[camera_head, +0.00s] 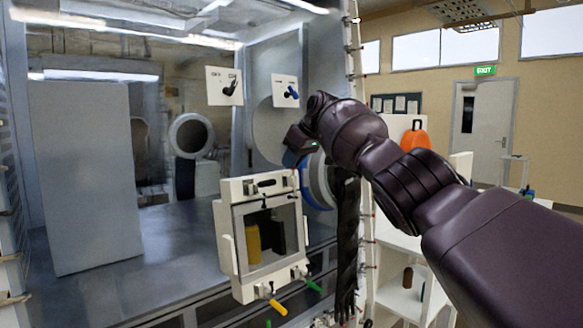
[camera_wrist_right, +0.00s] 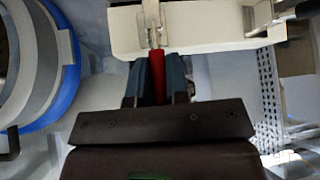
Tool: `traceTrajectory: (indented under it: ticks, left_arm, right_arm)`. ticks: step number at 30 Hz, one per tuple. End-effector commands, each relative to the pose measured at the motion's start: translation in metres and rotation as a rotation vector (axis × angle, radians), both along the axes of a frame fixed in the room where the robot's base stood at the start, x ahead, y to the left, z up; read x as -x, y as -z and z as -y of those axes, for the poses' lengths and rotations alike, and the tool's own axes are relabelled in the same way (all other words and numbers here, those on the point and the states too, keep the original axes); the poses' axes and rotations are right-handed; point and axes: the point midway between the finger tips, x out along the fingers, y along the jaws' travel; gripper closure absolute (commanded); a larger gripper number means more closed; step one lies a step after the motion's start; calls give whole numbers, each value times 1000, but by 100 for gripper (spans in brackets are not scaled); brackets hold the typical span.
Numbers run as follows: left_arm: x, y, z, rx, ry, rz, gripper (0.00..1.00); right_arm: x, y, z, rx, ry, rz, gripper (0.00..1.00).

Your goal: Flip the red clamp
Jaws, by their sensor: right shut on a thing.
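The red clamp (camera_wrist_right: 158,75) shows in the right wrist view as a red handle below a metal bracket on the edge of a cream box. My right gripper (camera_wrist_right: 158,88) has its blue fingers on both sides of the red handle and is shut on it. In the head view my right gripper (camera_head: 294,157) is at the top right corner of the cream windowed box (camera_head: 229,232); the red handle is mostly hidden there. My left gripper is in neither view.
A yellow-handled clamp (camera_head: 278,307) and a green-handled clamp (camera_head: 314,286) stick out below the box window. A blue-rimmed glove port (camera_head: 318,182) with a dark hanging glove (camera_head: 347,250) is right beside the box. Switch plates (camera_head: 224,86) are above.

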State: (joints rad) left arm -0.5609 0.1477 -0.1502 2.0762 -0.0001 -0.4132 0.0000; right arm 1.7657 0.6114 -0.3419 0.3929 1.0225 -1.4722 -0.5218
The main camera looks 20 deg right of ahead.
Motion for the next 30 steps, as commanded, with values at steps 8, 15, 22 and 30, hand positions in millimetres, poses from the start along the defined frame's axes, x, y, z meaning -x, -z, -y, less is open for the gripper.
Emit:
traceTrajectory:
  ticks: [8, 15, 22, 30]
  left_arm:
    - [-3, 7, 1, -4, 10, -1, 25]
    - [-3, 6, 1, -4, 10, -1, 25]
    - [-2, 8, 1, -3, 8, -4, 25]
    - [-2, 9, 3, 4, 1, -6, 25]
  right_arm:
    - [0, 4, 0, 19, 0, -51, 100]
    - [1, 2, 0, 24, 1, -60, 100]
    - [2, 1, 0, 24, 0, -60, 100]
    - [2, 1, 0, 24, 0, -58, 59]
